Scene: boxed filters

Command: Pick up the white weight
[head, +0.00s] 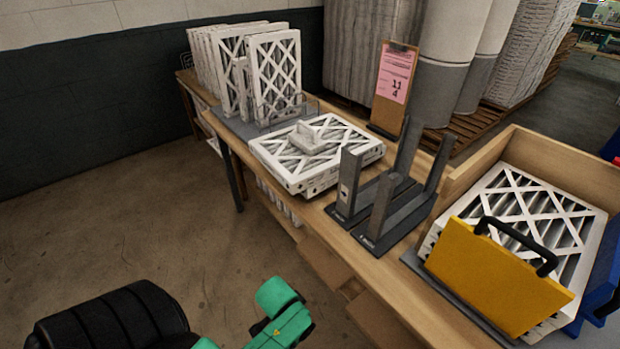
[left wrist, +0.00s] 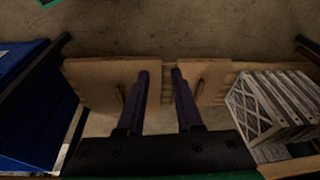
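The white weight (head: 312,137) is a small white block with a raised handle. It rests on top of a white filter (head: 345,146) lying flat on the wooden table in the head view. My left gripper (left wrist: 160,78) shows in the left wrist view with its two dark fingers apart and nothing between them. The weight cannot be made out in that view. Green and black parts of my own arm show at the bottom of the head view, away from the weight. My right gripper is not in view.
Upright filters (head: 274,78) stand behind the weight. Dark upright holders (head: 376,195) stand to its right, with a clipboard (head: 393,84) behind. A wooden box (head: 565,160) with filters and a yellow panel (head: 492,275) is further right. A blue bin (left wrist: 25,105) shows at left in the wrist view.

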